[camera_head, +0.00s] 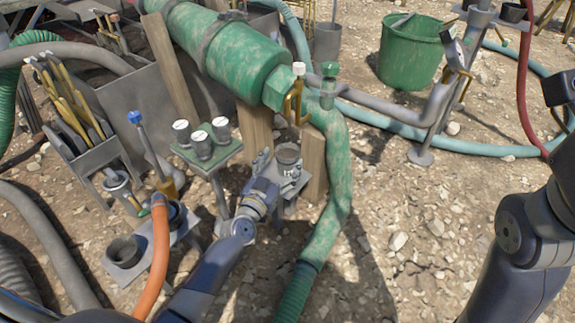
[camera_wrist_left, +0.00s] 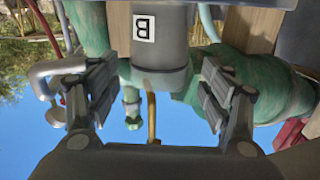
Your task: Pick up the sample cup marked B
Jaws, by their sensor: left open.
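The sample cup marked B is a grey cylinder with a white label bearing a black B. It fills the top middle of the left wrist view (camera_wrist_left: 174,50), upside down there. In the head view a grey open-topped cup (camera_head: 288,153) stands at the small stand beside the green pipe, at my left gripper's fingers. My left gripper (camera_head: 279,171) is open, with one finger on each side of the cup. In the left wrist view its fingers (camera_wrist_left: 160,92) are apart from the cup's sides.
Three white-lidded cups (camera_head: 202,145) stand on a green stand (camera_head: 215,167) to the left. A large green pipe (camera_head: 225,50) and wooden posts (camera_head: 314,165) stand behind the cup. An orange hose (camera_head: 159,255) is at the left. A green bucket (camera_head: 409,55) stands farther back. Gravel at right is mostly clear.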

